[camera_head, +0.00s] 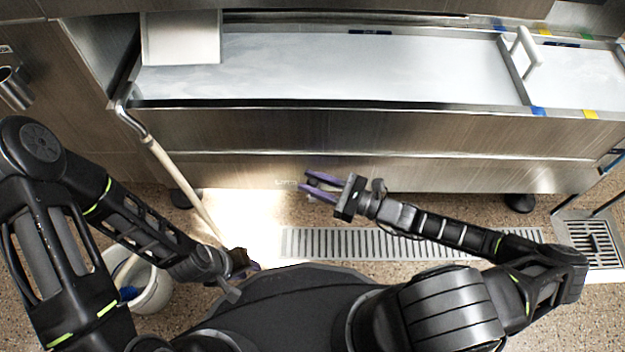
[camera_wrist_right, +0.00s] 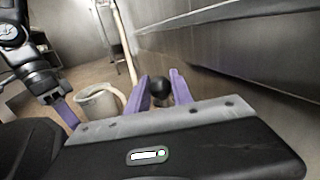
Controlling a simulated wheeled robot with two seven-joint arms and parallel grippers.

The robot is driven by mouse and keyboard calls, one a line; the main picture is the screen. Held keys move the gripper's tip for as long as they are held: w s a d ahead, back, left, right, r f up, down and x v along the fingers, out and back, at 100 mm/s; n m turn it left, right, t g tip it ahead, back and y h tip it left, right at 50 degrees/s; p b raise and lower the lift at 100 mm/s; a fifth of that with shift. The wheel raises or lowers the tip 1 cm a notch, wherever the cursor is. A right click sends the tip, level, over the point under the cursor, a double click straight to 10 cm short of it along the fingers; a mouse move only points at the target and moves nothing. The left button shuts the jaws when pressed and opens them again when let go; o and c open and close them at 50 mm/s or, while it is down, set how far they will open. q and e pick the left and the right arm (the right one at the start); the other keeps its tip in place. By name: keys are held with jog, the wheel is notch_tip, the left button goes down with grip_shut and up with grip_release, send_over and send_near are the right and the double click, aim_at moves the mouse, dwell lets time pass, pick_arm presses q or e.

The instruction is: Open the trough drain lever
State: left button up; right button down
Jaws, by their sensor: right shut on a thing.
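The trough (camera_head: 330,130) is a long steel basin of pale water across the head view. The drain lever shows as a round black knob (camera_wrist_right: 160,88) between the purple fingers of my right gripper (camera_wrist_right: 160,92) in the right wrist view. In the head view my right gripper (camera_head: 318,187) is low at the trough's front, fingers pointing left, shut on the lever; the knob is hard to make out there. My left gripper (camera_head: 243,262) is low near my base at the left, mostly hidden by its wrist; its finger opening cannot be made out.
A pale-handled pole (camera_head: 180,178) leans from the trough's left end to the floor. A white bucket (camera_head: 155,292) with something blue inside stands at left. A slotted floor drain (camera_head: 310,243) runs below the trough. A square grate (camera_head: 592,243) is at right.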

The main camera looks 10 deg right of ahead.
jog(key=s+a+f+n+y+b, duration=0.1)
jog(key=s+f+n+y, duration=0.2)
jog(key=s+f+n, duration=0.2)
jog(key=shift+s+a+n, duration=0.35)
jog(key=shift+s+n, duration=0.75)
jog(key=shift+n, duration=0.4)
jog(key=c, duration=1.4)
grip_release()
jog(key=shift+a, duration=0.1)
jog(key=shift+r, duration=0.1)
jog(key=v, duration=0.8)
jog(key=shift+p, duration=0.45)
